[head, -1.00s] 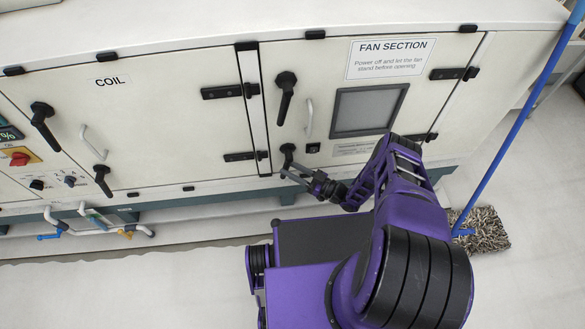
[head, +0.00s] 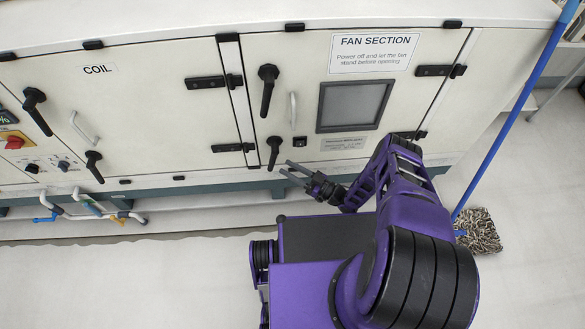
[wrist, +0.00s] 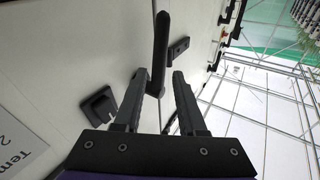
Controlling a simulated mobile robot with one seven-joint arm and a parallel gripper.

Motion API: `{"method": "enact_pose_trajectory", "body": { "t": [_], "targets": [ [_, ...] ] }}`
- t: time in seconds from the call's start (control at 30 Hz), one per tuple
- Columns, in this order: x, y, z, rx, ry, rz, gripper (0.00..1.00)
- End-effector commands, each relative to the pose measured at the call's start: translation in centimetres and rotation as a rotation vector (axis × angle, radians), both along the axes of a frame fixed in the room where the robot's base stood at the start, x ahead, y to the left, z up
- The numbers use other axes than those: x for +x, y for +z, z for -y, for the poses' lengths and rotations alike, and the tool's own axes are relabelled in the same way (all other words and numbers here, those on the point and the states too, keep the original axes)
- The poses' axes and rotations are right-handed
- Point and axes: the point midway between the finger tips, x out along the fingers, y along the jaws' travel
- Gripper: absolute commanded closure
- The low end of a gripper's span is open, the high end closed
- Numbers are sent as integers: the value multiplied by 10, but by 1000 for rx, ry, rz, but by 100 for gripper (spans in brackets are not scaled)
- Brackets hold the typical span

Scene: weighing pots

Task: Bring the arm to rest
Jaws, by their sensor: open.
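My gripper (head: 285,167) is low in front of the fan section door, with its two fingers spread and nothing between them. In the head view it is just right of the lower end of the door's lower black handle (head: 274,152), with a small gap showing. In the wrist view my gripper (wrist: 160,90) points at a dark handle (wrist: 161,45), which stands past the fingertips; its near end overlaps the left fingertip. I cannot tell the exact distance there. My arm is bent, with the forearm reaching toward the cabinet.
The white cabinet (head: 160,115) fills the back, with an upper fan handle (head: 268,90), a grey window (head: 354,106) and a coil door with its own handles. Pipes (head: 85,212) run low at left. A blue-handled mop (head: 480,232) stands at right. Floor (head: 130,285) at front left is clear.

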Motion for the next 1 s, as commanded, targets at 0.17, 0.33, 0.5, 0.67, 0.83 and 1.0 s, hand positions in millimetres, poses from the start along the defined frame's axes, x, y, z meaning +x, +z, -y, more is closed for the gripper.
{"method": "enact_pose_trajectory", "body": {
  "t": [0.17,0.33,0.5,0.67,0.83,1.0],
  "targets": [
    [-1,-1,-2,0,0,0,60],
    [-1,-1,-3,0,0,0,60],
    [-1,-1,-3,0,0,0,60],
    [-1,-1,-3,0,0,0,60],
    [1,-5,-1,-25,0,-12,60],
    [15,-30,12,-166,-7,-80,60]
  ]
}}
